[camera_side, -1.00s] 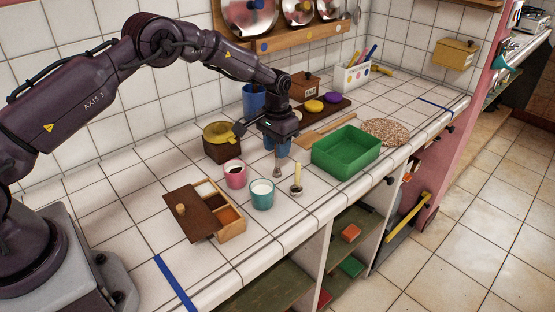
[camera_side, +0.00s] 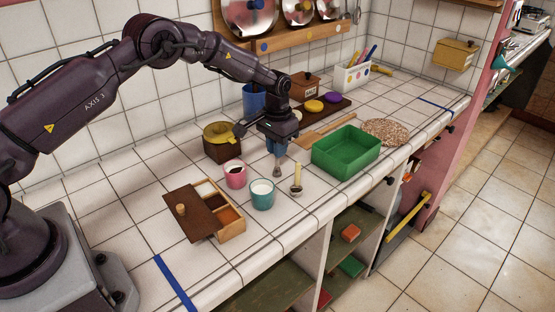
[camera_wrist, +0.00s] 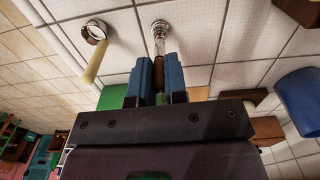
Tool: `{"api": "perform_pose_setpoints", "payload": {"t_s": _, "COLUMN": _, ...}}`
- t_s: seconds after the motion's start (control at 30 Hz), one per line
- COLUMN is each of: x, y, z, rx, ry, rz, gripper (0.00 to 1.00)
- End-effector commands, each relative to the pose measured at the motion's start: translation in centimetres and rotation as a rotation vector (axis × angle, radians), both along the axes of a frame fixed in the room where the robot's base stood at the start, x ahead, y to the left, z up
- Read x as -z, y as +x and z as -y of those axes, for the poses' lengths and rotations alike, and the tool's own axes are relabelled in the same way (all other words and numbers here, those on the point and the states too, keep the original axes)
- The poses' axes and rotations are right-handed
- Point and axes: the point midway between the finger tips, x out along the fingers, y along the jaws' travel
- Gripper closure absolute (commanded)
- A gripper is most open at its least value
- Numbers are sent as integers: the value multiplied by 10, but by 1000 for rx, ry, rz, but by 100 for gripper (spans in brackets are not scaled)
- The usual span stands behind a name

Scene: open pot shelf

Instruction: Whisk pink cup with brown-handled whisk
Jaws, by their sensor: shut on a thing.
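The brown-handled whisk (camera_side: 277,168) stands roughly upright at the counter, its metal head down. My gripper (camera_side: 277,148) is shut on its handle from above. In the wrist view the brown handle (camera_wrist: 158,72) sits between the two blue fingers of my gripper (camera_wrist: 158,82), with the metal head (camera_wrist: 159,36) beyond them. The pink cup (camera_side: 235,180) stands upright to the left of the whisk, with dark contents. It is not visible in the wrist view.
A teal cup (camera_side: 263,199) with white contents stands close to the pink cup. A cream-handled metal tool (camera_side: 297,178) stands just right of the whisk.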

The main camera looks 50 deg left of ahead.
Motion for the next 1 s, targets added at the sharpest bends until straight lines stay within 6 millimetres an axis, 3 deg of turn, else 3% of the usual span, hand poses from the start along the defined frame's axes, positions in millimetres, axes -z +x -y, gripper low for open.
{"api": "perform_pose_setpoints", "payload": {"t_s": 0.5, "x": -30, "y": 0, "z": 0, "rx": 0, "ry": 0, "rz": 2, "gripper": 100}}
{"api": "perform_pose_setpoints", "payload": {"t_s": 0.9, "x": -34, "y": 0, "z": -2, "rx": -3, "ry": 0, "rz": 0, "gripper": 100}}
{"api": "perform_pose_setpoints", "payload": {"t_s": 1.0, "x": -44, "y": 3, "z": -7, "rx": -12, "ry": 0, "rz": 3, "gripper": 100}}
